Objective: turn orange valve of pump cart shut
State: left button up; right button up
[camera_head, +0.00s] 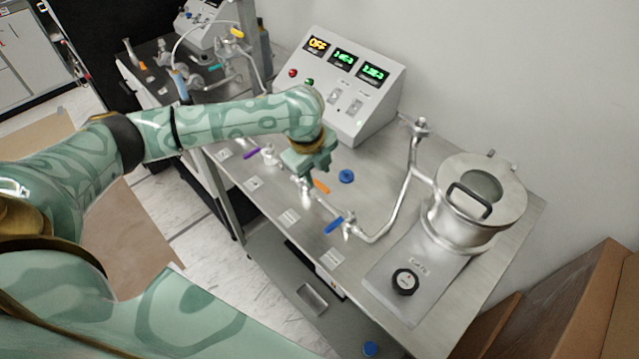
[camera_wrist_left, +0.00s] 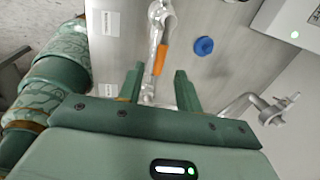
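The pump cart (camera_head: 375,205) has a steel top with a pipe line along its near side. The orange valve handle (camera_head: 321,187) sits on this pipe between a purple handle (camera_head: 251,153) and a blue handle (camera_head: 334,225). It lies roughly along the pipe. In the left wrist view the orange handle (camera_wrist_left: 160,60) shows between and just beyond the fingertips. My left gripper (camera_head: 308,176) is above the pipe, beside the handle, and partly hides the valve body. Its fingers (camera_wrist_left: 159,70) are apart and empty. My right gripper is not in view.
A control box (camera_head: 340,85) with lit displays stands at the back of the cart. A steel pot (camera_head: 470,215) with a black handle stands at the right. A blue round knob (camera_head: 346,176) lies near the orange handle. Cardboard boxes (camera_head: 570,310) fill the lower right.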

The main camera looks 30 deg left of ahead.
aim_at(320, 185)
pick_arm(q)
jog(key=f, duration=0.4)
jog(key=shift+w+d+b, duration=0.15)
jog(key=shift+w+b, duration=0.25)
